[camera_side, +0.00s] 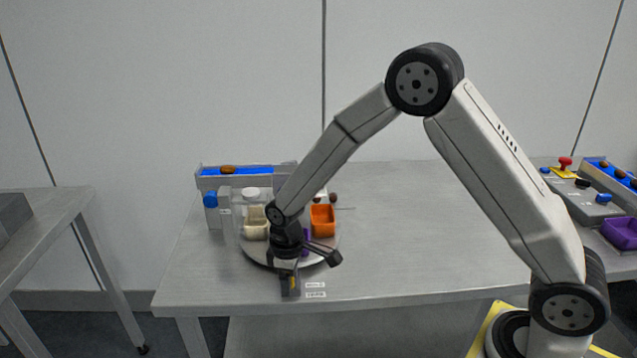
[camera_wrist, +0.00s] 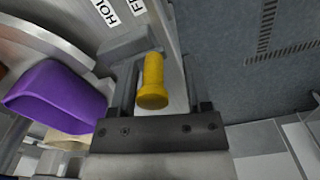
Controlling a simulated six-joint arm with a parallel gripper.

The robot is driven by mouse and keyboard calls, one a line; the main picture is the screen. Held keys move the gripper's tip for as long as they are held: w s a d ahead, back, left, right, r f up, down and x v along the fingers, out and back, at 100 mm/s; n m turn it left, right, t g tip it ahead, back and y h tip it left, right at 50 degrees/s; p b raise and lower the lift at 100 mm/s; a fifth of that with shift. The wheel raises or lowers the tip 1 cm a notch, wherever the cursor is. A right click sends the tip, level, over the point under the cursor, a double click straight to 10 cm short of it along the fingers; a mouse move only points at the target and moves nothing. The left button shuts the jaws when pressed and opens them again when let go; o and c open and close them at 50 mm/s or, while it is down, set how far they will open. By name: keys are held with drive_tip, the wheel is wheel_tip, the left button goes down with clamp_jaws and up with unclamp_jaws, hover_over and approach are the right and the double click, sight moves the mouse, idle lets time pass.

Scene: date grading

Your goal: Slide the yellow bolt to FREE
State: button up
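The yellow bolt (camera_wrist: 153,80) has a round knob and stands between the two fingers of my gripper (camera_wrist: 160,72) in the wrist view. A gap shows on the right side of the knob; the left finger is close to it, and I cannot tell whether they touch. In the side view my gripper (camera_side: 290,272) is low at the front edge of the table, with a small yellow patch of the bolt (camera_side: 292,281) showing below it. Two white labels lie beside the bolt: a partly cut-off HOLD label (camera_wrist: 105,12) and another starting with F (camera_wrist: 137,6).
A round turntable (camera_side: 258,258) carries an orange bin (camera_side: 322,220), a cream bin (camera_side: 255,225) and a purple bin (camera_wrist: 60,95). A blue-topped conveyor (camera_side: 255,171) with a brown date stands behind. The middle of the table (camera_side: 420,240) is clear.

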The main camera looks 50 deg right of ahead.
drive_tip(key=shift+r, duration=3.9)
drive_tip(key=s+d+m+t, duration=0.1)
drive_tip(key=s+d+m, duration=0.2)
drive_tip(key=s, duration=0.5)
drive_tip(key=s+d+r+m+t, duration=0.1)
drive_tip(key=s+d+m, duration=0.2)
drive_tip(key=s, duration=0.5)
drive_tip(key=shift+d+t, duration=0.3)
